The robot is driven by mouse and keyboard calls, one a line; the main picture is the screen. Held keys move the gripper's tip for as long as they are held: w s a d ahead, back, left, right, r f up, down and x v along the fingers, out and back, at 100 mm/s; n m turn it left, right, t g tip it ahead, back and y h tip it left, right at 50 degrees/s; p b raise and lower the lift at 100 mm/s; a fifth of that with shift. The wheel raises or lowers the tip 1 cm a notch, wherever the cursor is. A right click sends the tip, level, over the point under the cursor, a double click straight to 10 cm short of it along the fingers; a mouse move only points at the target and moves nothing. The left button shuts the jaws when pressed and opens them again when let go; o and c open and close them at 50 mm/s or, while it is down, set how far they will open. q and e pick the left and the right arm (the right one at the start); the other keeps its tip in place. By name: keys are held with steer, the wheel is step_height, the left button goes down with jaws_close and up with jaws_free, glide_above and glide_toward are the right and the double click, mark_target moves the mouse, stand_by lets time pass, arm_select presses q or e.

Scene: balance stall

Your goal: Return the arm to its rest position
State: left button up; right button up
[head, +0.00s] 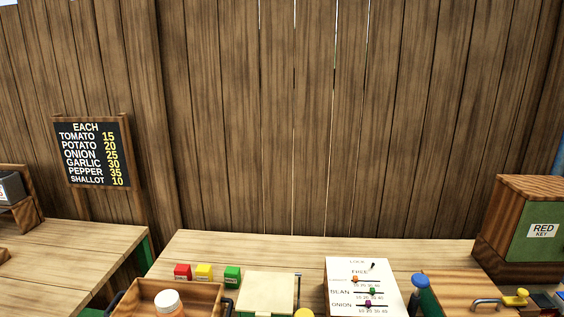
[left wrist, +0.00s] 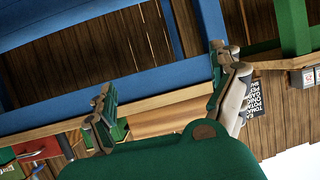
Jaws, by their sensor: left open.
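My left gripper (left wrist: 163,92) shows only in the left wrist view. Its two fingers are spread wide apart and nothing is between them. The dark green palm fills the bottom of that view. Behind the fingers are a pale wooden table edge and blue beams (left wrist: 70,62), seen tilted. Neither gripper nor arm shows in the head view, and my right gripper is in no view.
A price board (head: 90,152) stands left.

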arm_select(q)
steer(key=s+d+f+m+g, duration=0.1)
steer(key=s+d+f+g, duration=0.2)
steer(key=s+f, duration=0.6)
steer(key=s+d+f+g, duration=0.2)
steer(key=s+f+g, duration=0.25)
steer(key=f, duration=0.85)
steer(key=s+d+f+m+g, duration=0.1)
steer(key=s+f, duration=0.3)
steer(key=s, duration=0.4)
steer(key=s+d+f+m+g+b, duration=0.1)
steer(key=s+d+f+g, duration=0.2)
steer(key=s+f, duration=0.2)
steer(key=s, duration=0.3)
steer(key=shift+s+g+h, duration=0.3)
steer(key=shift+s+g, duration=0.05)
